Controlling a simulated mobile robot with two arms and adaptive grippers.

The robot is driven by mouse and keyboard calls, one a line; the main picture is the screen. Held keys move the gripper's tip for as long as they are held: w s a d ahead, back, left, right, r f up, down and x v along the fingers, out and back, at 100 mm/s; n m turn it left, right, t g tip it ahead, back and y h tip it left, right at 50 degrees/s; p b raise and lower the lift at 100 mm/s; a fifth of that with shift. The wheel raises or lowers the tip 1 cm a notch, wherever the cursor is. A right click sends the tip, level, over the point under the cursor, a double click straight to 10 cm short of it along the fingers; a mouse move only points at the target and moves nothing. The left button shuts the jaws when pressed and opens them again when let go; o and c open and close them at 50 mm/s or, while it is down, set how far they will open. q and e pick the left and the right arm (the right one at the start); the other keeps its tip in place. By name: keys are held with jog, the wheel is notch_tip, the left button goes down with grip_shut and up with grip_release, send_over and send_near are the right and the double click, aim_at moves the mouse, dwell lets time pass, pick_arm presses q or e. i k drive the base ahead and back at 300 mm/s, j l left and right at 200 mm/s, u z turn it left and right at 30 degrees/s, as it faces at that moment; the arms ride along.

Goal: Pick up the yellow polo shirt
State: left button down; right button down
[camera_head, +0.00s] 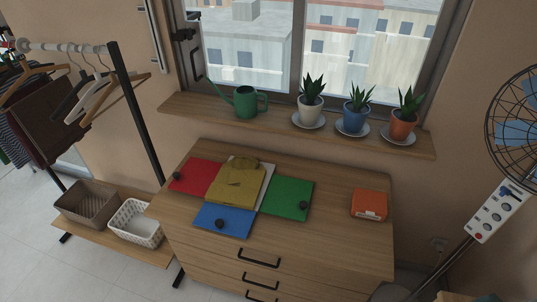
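The yellow polo shirt (236,184) lies on the wooden dresser top, on the middle of a folding board. It looks folded into a compact shape, with its collar toward the window. A red panel (190,174) lies to its left, a green panel (287,196) to its right and a blue panel (224,220) in front. A strip of a pale panel (266,168) shows behind it. Neither of my grippers is in view.
An orange box (369,205) sits on the right of the dresser (330,235). The sill (285,128) holds a green watering can (246,101) and three potted plants. A clothes rack (135,110) and two baskets stand left, a fan (515,135) right.

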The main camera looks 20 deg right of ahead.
aim_at(238, 182)
jog(key=i+j+z, duration=0.15)
jog(key=j+z, duration=0.2)
jog(key=i+j+z, duration=0.15)
jog(key=j+z, duration=0.5)
jog(key=i+j, duration=0.05)
